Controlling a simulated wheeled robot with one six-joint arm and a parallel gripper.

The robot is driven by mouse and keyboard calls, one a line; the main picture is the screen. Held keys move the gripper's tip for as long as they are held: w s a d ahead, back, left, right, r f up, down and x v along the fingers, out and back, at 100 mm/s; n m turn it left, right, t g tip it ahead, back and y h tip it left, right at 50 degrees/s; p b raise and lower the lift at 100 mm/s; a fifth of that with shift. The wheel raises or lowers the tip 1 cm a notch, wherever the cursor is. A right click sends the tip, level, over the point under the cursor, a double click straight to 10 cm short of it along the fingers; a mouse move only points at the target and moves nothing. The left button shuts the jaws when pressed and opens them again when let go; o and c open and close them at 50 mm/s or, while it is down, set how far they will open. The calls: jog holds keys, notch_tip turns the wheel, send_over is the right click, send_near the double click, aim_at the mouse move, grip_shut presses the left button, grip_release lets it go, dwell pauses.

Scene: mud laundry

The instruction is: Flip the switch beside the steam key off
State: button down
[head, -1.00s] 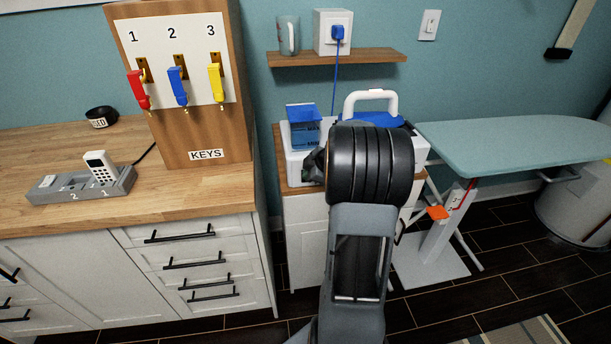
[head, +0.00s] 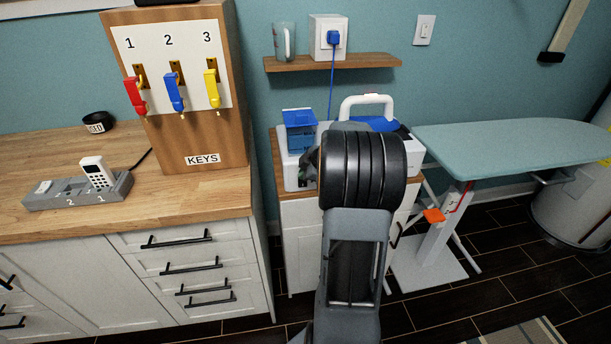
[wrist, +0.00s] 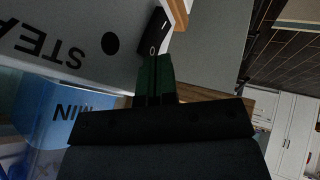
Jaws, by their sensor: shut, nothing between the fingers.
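The steam station (head: 292,175) is a white unit with a blue water tank, on the small cabinet under the wall shelf. In the wrist view its pale face (wrist: 75,35) carries upside-down "STEA" lettering, cut off by the frame, and a round black key (wrist: 110,43). Beside that key is a black rocker switch (wrist: 157,32) with white marks; which side is pressed I cannot tell. My gripper (wrist: 155,58) is shut and empty, its dark green fingertips at the switch's near end. Whether they touch it I cannot tell. In the head view my arm hides the switch.
The blue tank (wrist: 50,110) is close beside my gripper. A white iron handle (head: 366,100) rises behind my wrist. The ironing board (head: 520,145) stands to the right, and the wooden key stand (head: 205,135) on the counter to the left. A wall switch (head: 424,30) is farther up.

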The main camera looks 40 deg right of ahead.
jog(key=s+a+b+v, duration=0.1)
jog(key=b+v, duration=0.1)
jog(key=v, duration=1)
jog(key=shift+a+f+b, duration=0.2)
jog(key=shift+b, duration=0.15)
